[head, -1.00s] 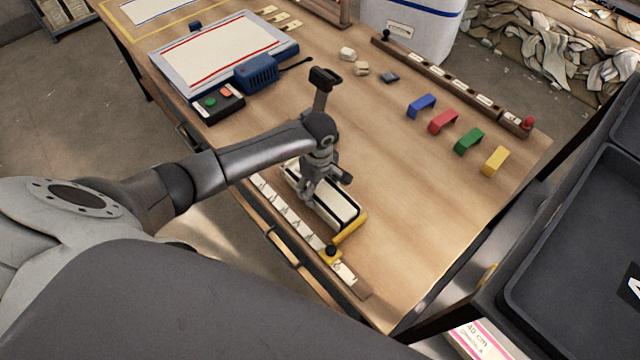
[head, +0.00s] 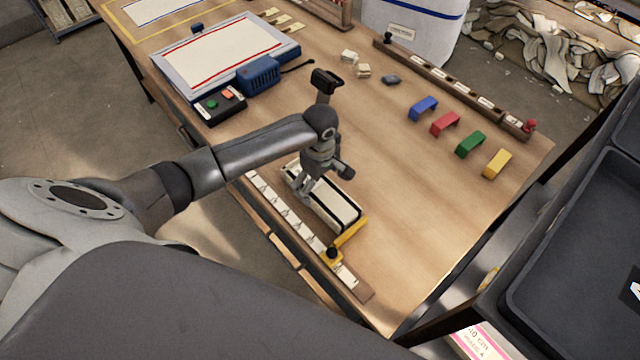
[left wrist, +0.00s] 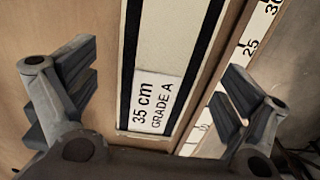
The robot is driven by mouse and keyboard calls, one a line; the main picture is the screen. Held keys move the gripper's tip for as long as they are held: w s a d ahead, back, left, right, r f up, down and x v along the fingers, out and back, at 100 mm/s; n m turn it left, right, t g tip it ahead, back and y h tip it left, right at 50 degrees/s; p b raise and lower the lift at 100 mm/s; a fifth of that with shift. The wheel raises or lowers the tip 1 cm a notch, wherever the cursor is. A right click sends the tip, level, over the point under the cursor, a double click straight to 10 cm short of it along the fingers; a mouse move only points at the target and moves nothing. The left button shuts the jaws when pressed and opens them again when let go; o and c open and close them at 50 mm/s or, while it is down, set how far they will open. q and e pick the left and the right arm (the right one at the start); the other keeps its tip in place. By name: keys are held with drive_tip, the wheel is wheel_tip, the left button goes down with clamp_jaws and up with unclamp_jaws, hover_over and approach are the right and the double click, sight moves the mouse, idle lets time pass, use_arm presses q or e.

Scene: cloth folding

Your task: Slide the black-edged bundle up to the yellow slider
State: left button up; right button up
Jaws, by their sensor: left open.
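The black-edged bundle (head: 333,204) is a flat cream stack with dark long edges, lying along the ruler on the workbench. Its label reads 35 cm GRADE A in the left wrist view (left wrist: 153,103). The yellow slider (head: 349,235) sits across the ruler, its bar at the bundle's near end; I cannot tell whether they touch. My left gripper (head: 318,181) is over the bundle's far half. In the left wrist view its open fingers (left wrist: 160,85) are on either side of the bundle, with gaps. The gripper hides part of the bundle. My right gripper is not in view.
The ruler (head: 285,213) runs along the bench's front edge. Blue, red, green and yellow clips (head: 497,163) stand at the right, near a labelled wooden rail (head: 455,82). A blue-sided board device (head: 225,55) is at the back left. The bench middle is clear.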

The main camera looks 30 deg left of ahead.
sight(320, 188)
use_arm(q)
wheel_tip(320, 188, up, 9)
idle(0.3)
idle(0.5)
